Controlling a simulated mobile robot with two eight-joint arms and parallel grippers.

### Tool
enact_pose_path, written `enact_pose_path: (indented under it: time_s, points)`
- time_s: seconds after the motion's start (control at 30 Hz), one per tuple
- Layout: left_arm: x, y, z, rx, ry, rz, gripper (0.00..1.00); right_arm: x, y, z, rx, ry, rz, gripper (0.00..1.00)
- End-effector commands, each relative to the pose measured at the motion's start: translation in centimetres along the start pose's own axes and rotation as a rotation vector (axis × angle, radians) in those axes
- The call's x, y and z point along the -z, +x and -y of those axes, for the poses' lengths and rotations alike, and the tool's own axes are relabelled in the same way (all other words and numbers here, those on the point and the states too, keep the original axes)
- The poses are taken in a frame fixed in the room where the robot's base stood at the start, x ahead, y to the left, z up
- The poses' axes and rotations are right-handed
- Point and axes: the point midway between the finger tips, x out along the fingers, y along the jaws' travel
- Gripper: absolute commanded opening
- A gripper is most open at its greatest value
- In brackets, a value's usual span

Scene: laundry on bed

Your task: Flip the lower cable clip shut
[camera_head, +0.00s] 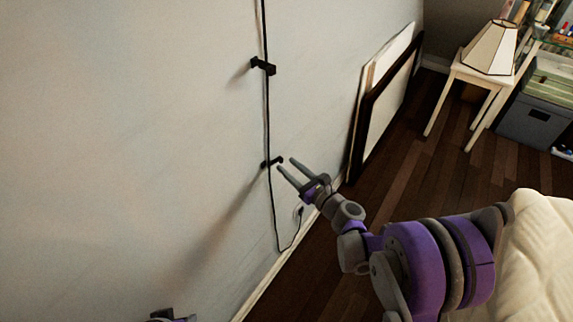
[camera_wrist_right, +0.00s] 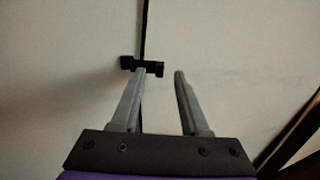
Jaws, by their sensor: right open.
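The lower cable clip (camera_head: 271,162) is a small black clip on the pale wall, with the black cable (camera_head: 267,115) running vertically through it. It also shows in the right wrist view (camera_wrist_right: 140,66), just beyond my fingertips. My right gripper (camera_head: 286,164) is open, with its grey fingers pointing at the wall close to the clip. The upper clip (camera_head: 263,66) sits higher on the same cable. A bit of my left arm shows at the bottom edge; its fingers are not visible.
Framed panels (camera_head: 387,100) lean against the wall to the right. A white table (camera_head: 486,78) with a lampshade (camera_head: 490,47) and a grey bin (camera_head: 536,120) stand farther back. A bed with cream bedding (camera_head: 541,250) is at lower right. The wall left of the cable is clear.

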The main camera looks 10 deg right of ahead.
Motion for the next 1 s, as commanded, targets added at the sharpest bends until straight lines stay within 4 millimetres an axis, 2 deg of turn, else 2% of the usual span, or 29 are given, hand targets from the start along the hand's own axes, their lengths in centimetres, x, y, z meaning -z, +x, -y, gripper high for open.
enact_pose_path:
  time_s: [0.2,0.47,0.57,0.73,1.0]
  points:
    - [0.0,0.0,0.0,0.0,0.0,0.0,0.5,0.0,1.7,0.0,-0.001,-0.001,0.0,0.45]
    - [0.0,0.0,0.0,0.0,0.0,0.0,0.5,0.0,1.9,0.0,0.0,-0.002,-0.001,0.45]
    - [0.0,0.0,0.0,0.0,0.0,0.0,0.5,0.0,1.8,0.0,0.0,-0.002,-0.001,0.31]
    - [0.0,0.0,0.0,0.0,0.0,0.0,0.5,0.0,1.8,0.0,0.0,-0.002,-0.001,0.0]
    - [0.0,0.0,0.0,0.0,0.0,0.0,0.5,0.0,1.8,0.0,-0.001,-0.002,-0.001,0.0]
